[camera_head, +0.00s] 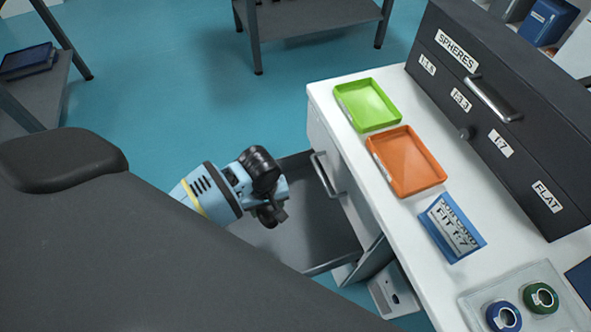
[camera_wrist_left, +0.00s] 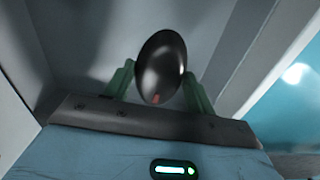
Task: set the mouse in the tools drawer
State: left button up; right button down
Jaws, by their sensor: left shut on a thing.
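The mouse (camera_wrist_left: 160,68) is a dark, glossy oval in the left wrist view, between the two green fingers of my left gripper. My left gripper (camera_head: 272,212) is shut on it. In the head view the gripper points down over the open grey drawer (camera_head: 315,225), which is pulled out from the white bench. The mouse cannot be made out in the head view. The part of the drawer floor in view looks bare; the gripper and my own dark body hide the rest. My right gripper is not in view.
A closed drawer with a handle (camera_head: 325,175) sits above the open one. A dark cabinet (camera_head: 510,110) stands behind.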

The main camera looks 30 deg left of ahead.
aim_at(266, 219)
pick_arm(q)
jog(key=shift+s+a+f+n, duration=0.15)
jog(key=shift+a+f, duration=0.05)
jog(key=shift+f, duration=0.25)
jog(key=shift+s+a+f+n, duration=0.15)
jog(key=shift+a+f, duration=0.05)
jog(key=shift+f, duration=0.25)
notch_tip(266, 219, down, 5)
jog(key=shift+f+b, duration=0.2)
jog(key=shift+b, duration=0.85)
jog(key=shift+f, duration=0.35)
jog(key=shift+f+b, duration=0.8)
jog(key=shift+f, duration=1.15)
jog(key=shift+f, duration=0.1)
jog(key=o, duration=1)
